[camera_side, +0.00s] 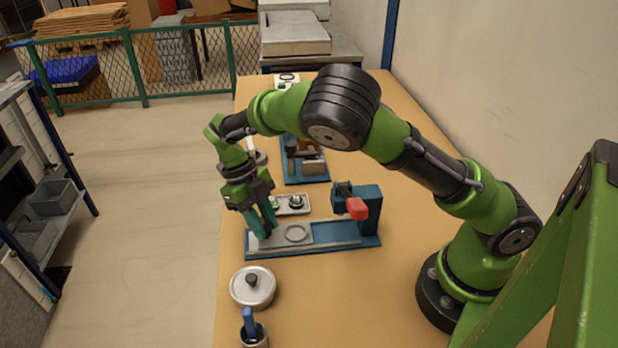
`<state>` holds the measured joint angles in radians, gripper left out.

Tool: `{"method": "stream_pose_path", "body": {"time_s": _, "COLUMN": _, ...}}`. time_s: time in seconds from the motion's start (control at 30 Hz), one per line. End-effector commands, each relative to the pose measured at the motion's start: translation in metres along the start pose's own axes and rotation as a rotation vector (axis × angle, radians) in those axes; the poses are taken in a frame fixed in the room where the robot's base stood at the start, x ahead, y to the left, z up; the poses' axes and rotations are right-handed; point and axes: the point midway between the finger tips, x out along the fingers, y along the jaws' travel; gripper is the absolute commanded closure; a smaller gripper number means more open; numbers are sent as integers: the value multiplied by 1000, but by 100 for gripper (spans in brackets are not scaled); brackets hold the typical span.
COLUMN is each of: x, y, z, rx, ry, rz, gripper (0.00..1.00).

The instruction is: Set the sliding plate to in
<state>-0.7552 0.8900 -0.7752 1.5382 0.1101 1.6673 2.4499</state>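The sliding plate (297,234) is light grey with a raised ring on it. It lies at the left part of a long blue base (345,244). To its right is a bare stretch of track (335,231), then an upright blue block with a red handle (357,208). My gripper (264,228) points down, its teal fingers low at the plate's left end. The fingers overlap in this view, so I cannot tell whether they touch or hold anything.
A small tray with round parts (293,204) lies just behind the base. Another blue fixture (306,170) stands farther back. A lidded metal pot (253,287) and a cup with a blue handle (252,333) stand in front. The table right of the base is clear.

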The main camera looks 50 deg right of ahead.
Motion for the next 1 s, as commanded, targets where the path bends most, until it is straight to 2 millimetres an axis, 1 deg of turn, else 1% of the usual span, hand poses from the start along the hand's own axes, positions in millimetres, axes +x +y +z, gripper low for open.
{"method": "stream_pose_path", "body": {"time_s": 0.03, "x": 0, "y": 0, "z": 0, "rx": 0, "ry": 0, "rz": 1, "gripper": 88}}
{"method": "stream_pose_path", "body": {"time_s": 0.1, "x": 0, "y": 0, "z": 0, "rx": 0, "ry": 0, "rz": 1, "gripper": 99}}
{"method": "stream_pose_path", "body": {"time_s": 0.13, "x": 0, "y": 0, "z": 0, "rx": 0, "ry": 0, "rz": 1, "gripper": 100}}
{"method": "stream_pose_path", "body": {"time_s": 0.33, "x": 0, "y": 0, "z": 0, "rx": 0, "ry": 0, "rz": 1, "gripper": 100}}
{"method": "stream_pose_path", "body": {"time_s": 0.43, "x": 1, "y": -4, "z": -4, "rx": 1, "ry": 0, "rz": 1, "gripper": 100}}
{"method": "stream_pose_path", "body": {"time_s": 0.57, "x": 6, "y": -20, "z": -19, "rx": 3, "ry": 1, "rz": 1, "gripper": 100}}
{"method": "stream_pose_path", "body": {"time_s": 0.8, "x": 21, "y": -59, "z": -53, "rx": 3, "ry": 0, "rz": 1, "gripper": 100}}
{"method": "stream_pose_path", "body": {"time_s": 0.9, "x": 24, "y": -67, "z": -61, "rx": 2, "ry": -2, "rz": 1, "gripper": 100}}
{"method": "stream_pose_path", "body": {"time_s": 1.0, "x": 26, "y": -71, "z": -65, "rx": 1, "ry": -2, "rz": -1, "gripper": 100}}
